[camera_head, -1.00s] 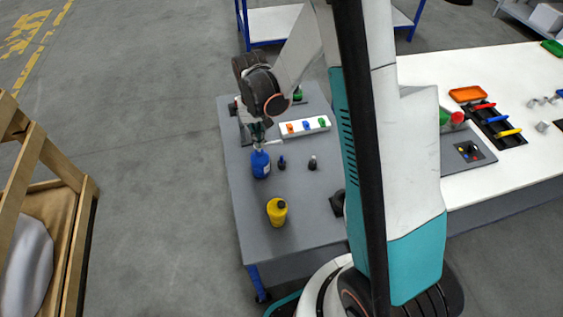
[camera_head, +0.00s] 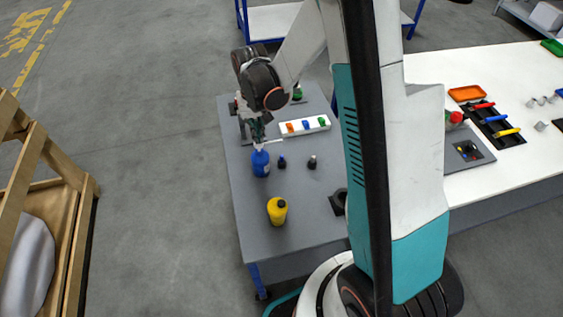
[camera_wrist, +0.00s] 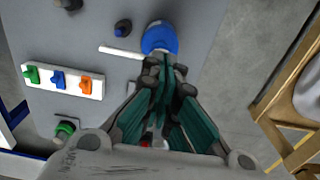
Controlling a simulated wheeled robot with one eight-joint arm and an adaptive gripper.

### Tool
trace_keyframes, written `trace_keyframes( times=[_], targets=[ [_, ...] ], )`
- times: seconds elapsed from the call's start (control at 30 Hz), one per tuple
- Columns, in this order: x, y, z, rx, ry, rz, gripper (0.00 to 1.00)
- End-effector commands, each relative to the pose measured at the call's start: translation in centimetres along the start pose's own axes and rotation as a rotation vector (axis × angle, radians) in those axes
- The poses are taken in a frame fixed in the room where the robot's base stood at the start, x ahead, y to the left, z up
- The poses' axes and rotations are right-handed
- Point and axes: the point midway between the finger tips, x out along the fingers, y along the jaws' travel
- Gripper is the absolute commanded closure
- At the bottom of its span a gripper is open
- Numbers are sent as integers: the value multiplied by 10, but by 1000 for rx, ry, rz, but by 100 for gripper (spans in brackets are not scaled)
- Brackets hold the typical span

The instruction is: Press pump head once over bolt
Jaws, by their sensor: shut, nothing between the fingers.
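A blue pump bottle (camera_head: 261,163) stands upright on the grey table, with a white pump head and a thin white spout (camera_head: 272,141) pointing right. My gripper (camera_head: 259,140) is above it, its fingers closed and empty, with the tips at or just over the pump head. In the wrist view the fingertips of my gripper (camera_wrist: 165,62) overlap the near side of the blue bottle (camera_wrist: 160,36), and the spout (camera_wrist: 120,52) reaches left. Contact is too small to tell. Two small dark bolt-like pieces, one blue-topped (camera_head: 282,162) and one grey-topped (camera_head: 312,162), stand right of the bottle.
A yellow bottle (camera_head: 277,211) stands nearer the table's front. A white block with orange, blue and green pieces (camera_head: 304,126) lies behind. A green-topped item (camera_head: 297,94) is farther back. The grey table (camera_head: 300,228) is bare around the yellow bottle.

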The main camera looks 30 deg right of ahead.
Motion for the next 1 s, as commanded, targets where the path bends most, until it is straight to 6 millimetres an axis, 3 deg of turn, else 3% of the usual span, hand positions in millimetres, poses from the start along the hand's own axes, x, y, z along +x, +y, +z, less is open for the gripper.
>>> trace_keyframes(
  times=[0.63, 1.0],
  targets=[
    [-56, 0, 0, 0, 0, 0, 100],
    [-59, 0, 0, 0, 0, 0, 100]
  ],
)
